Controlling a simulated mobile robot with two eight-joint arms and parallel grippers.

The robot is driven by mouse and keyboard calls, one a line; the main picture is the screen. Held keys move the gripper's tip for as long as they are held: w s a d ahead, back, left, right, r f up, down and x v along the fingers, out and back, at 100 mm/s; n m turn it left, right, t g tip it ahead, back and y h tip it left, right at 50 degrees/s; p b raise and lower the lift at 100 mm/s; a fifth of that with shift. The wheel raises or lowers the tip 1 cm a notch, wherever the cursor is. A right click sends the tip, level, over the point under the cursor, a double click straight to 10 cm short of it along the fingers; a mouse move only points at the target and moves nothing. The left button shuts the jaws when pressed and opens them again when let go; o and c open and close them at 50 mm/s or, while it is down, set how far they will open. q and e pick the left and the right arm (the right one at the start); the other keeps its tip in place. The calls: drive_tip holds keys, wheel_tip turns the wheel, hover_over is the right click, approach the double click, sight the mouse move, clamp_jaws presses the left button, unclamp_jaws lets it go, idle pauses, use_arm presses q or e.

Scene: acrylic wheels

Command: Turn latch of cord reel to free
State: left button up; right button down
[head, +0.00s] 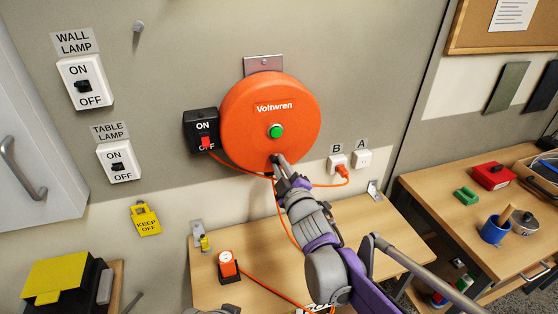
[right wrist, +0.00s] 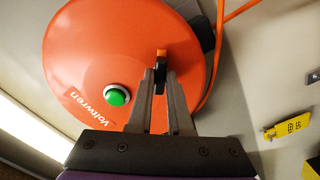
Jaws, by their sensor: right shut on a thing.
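The orange cord reel (head: 245,110) marked "Voltwren" hangs on the wall, with a green button (head: 276,131) at its middle. It also fills the upper left of the right wrist view (right wrist: 75,60). My right gripper (head: 279,160) is at the lower edge of the reel's face, below the button. In the right wrist view its fingers (right wrist: 160,75) close on a small black latch with an orange end (right wrist: 161,54). In the head view the gripper mostly hides the latch.
A black ON/OFF switch (head: 201,130) is left of the reel. Socket B (head: 337,161) has an orange plug (head: 342,171); socket A (head: 362,158) is empty. An orange cord crosses below the reel to the table (head: 210,292). A yellow "KEEP OFF" tag (head: 146,220) hangs left.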

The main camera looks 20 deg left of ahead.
use_arm(q)
drive_tip(key=r, duration=0.1)
drive_tip(key=r+p, duration=0.1)
drive_tip(key=shift+w+r+p, duration=0.3)
drive_tip(key=shift+w, duration=0.1)
use_arm(e)
drive_tip(key=n, duration=0.3)
drive_tip(key=shift+r+n+p, duration=0.1)
drive_tip(key=shift+n+p, duration=1.05)
drive_tip(key=shift+n, duration=0.95)
drive_tip(key=c, duration=1.3)
unclamp_jaws()
drive_tip(key=o, duration=0.6)
use_arm(q)
drive_tip(key=r, duration=0.1)
drive_tip(key=w+r, duration=0.1)
drive_tip(key=r, duration=0.1)
drive_tip(key=shift+w+r, duration=0.1)
drive_tip(key=shift+r, duration=0.05)
